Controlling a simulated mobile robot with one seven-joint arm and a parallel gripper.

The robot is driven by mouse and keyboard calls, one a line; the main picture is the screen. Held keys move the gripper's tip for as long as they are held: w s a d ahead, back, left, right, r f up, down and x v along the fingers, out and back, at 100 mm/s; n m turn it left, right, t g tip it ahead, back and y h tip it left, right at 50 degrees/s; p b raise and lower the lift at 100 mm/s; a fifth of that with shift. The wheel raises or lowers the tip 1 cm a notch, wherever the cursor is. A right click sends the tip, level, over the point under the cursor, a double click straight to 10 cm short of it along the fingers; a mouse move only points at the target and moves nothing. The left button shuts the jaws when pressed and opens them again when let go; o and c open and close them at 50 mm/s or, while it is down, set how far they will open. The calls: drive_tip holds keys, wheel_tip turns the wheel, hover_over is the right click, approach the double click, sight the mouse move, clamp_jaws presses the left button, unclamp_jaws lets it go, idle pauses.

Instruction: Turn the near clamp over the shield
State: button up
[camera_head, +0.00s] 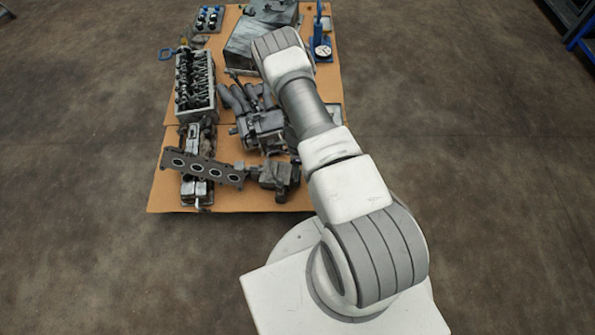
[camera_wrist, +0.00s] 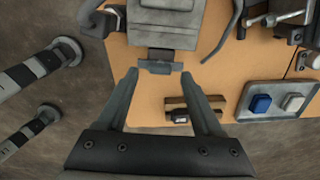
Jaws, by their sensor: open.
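In the wrist view my gripper (camera_wrist: 159,76) is open, with its two fingers spread wide. A small dark grey plate, which looks like the clamp (camera_wrist: 159,67), lies between and just beyond the fingertips. I cannot tell whether the fingers touch it. It sits at the near edge of a grey metal housing (camera_wrist: 165,25), which may be the shield. In the head view a large grey metal part (camera_head: 246,45) stands at the far end of the cardboard, partly behind my arm. My gripper and the clamp are hidden there.
A grey tray (camera_wrist: 244,112) with a blue and a white piece lies at the right in the wrist view, beside a wooden block (camera_wrist: 178,103). A curved dark bar (camera_wrist: 226,35) rises right of the housing. Engine parts, including a cylinder head (camera_head: 195,85), crowd the cardboard (camera_head: 232,196).

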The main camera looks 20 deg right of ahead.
drive_tip(key=shift+f, duration=1)
clamp_jaws()
